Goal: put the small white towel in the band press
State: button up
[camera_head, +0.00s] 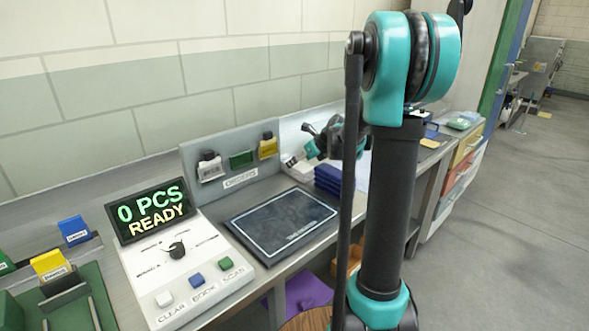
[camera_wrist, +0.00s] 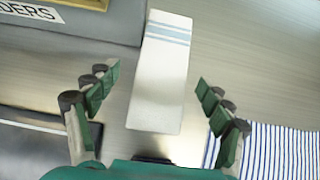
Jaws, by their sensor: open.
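The small white towel (camera_wrist: 160,90) is a narrow folded strip with pale blue bands near its far end. It lies on the metal counter, beside the grey order board. My gripper (camera_wrist: 157,79) is open, with its green-padded fingers on either side of the towel and apart from it. In the head view my gripper (camera_head: 311,143) is over the counter at the foot of the board, partly hidden by my arm. I cannot make out the band press for certain in either view.
The order board (camera_head: 232,162) holds several tags. A dark pad (camera_head: 282,226) and a console (camera_head: 185,255) reading "0 PCS READY" stand nearer. Navy folded cloths (camera_head: 328,178) lie near my gripper. A blue-striped cloth (camera_wrist: 285,150) lies right in the wrist view. A green fixture (camera_head: 70,300) is lower left.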

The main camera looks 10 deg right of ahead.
jog(key=shift+x, duration=1.95)
jog(key=shift+w+d+r, duration=0.1)
jog(key=shift+w, duration=0.05)
jog(key=c, duration=1.4)
jog(key=shift+r, duration=0.1)
notch_tip(320, 180, up, 28)
jog(key=shift+f, duration=0.1)
